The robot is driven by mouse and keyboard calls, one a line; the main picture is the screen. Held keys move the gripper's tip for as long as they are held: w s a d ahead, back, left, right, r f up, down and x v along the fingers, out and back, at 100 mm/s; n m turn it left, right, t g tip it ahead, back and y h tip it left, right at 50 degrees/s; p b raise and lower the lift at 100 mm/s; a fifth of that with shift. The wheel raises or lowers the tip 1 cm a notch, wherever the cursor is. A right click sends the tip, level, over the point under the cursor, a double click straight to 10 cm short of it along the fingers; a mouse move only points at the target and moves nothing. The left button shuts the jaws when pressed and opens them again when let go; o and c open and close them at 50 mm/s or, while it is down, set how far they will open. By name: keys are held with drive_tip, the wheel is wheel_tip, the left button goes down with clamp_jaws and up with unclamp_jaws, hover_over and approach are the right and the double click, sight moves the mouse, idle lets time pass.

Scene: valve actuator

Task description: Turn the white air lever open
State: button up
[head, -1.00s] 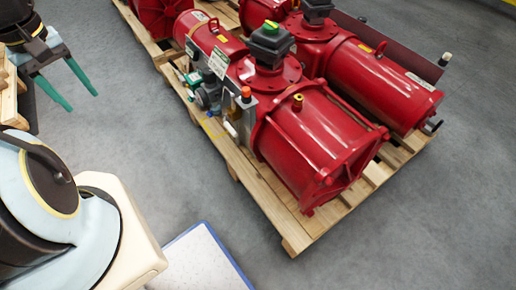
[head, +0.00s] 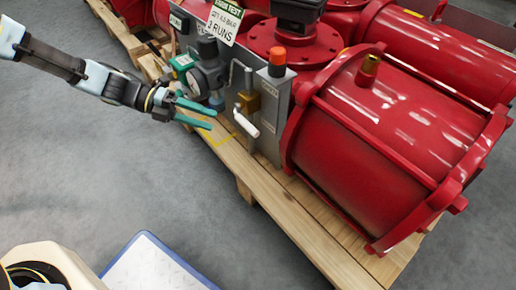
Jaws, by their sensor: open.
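The white air lever (head: 246,124) is on a brass valve (head: 249,101) at the front of a grey panel (head: 270,125) beside the red actuator cylinder (head: 375,140). The lever slants down to the right. My gripper (head: 213,118) has two green fingers, spread apart and empty. It points right, toward the lever, and appears a short way left of it. I cannot tell the depth gap between them.
A pressure gauge (head: 208,80) and a green fitting (head: 182,63) sit close behind my gripper. An orange-red button (head: 277,57) tops the panel. A hanging tag (head: 225,20) is above. The wooden pallet (head: 310,225) carries the actuators.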

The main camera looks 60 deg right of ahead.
sight(244, 120)
drive_tip(key=s+d+f+n+g+h+b, duration=0.1)
drive_tip(key=s+d+f+n+b, duration=0.2)
drive_tip(key=s+d+f+b, duration=0.2)
drive_tip(key=s+d, duration=0.3)
drive_tip(key=s, duration=0.4)
drive_tip(key=shift+g, duration=0.3)
drive_tip(key=shift+d, duration=0.1)
clamp_jaws()
idle(1.0)
